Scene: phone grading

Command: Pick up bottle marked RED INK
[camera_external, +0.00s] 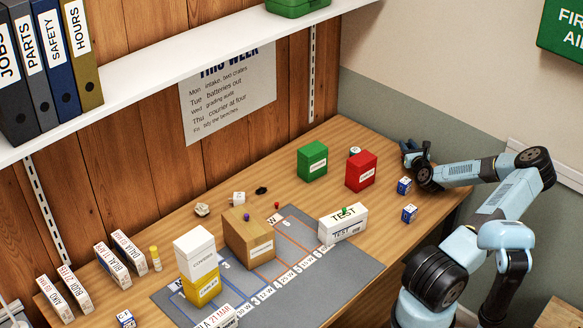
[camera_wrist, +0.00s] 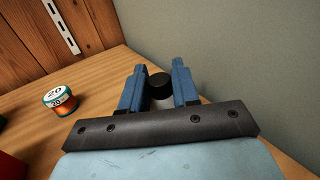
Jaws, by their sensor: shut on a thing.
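My gripper (camera_external: 411,152) is at the far right end of the bench, near the wall, with its arm reaching in from the right. In the wrist view, the two blue fingers of my gripper (camera_wrist: 159,86) are shut on a round black-topped thing (camera_wrist: 160,84), perhaps a bottle cap. Its body and any label are hidden by the fingers and the gripper's dark bar. I cannot read RED INK on it. In the external view my gripper hides it, and no RED INK marking is readable elsewhere.
A spool labelled 20 (camera_wrist: 62,101) stands left of my gripper. A red box (camera_external: 361,171), a green box (camera_external: 312,161) and two small blue-and-white boxes (camera_external: 404,186) (camera_external: 409,213) are nearby. The grey wall (camera_wrist: 235,60) is close on the right in the wrist view.

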